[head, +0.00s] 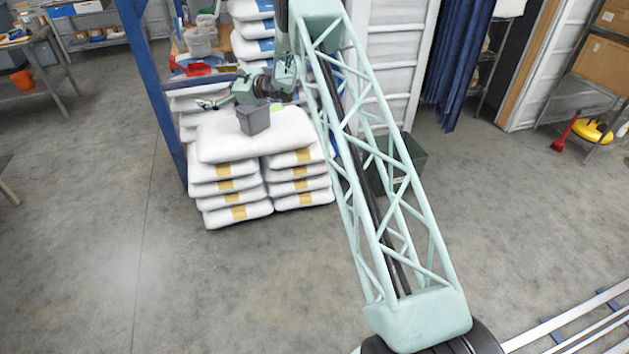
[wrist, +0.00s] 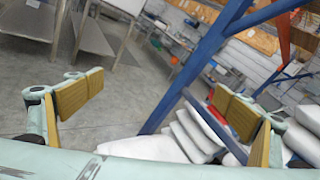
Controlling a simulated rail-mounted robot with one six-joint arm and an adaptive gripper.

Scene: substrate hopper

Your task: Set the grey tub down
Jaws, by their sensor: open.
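The grey tub (head: 254,119) stands upright on the top white sack (head: 225,145) of a stack in the head view. My gripper (head: 208,103) is above the sacks, with its fingers pointing left, to the left of the tub. The wrist part of my arm is just above the tub's rim. In the wrist view my gripper (wrist: 165,105) is open, its yellow-padded fingers wide apart with nothing between them. The tub does not show in the wrist view. Whether any part of my wrist touches the tub's rim I cannot tell.
A blue upright post (head: 150,90) stands just left of the sack stack. A dark green bin (head: 405,160) is to the right, behind my arm. The floor in front is clear.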

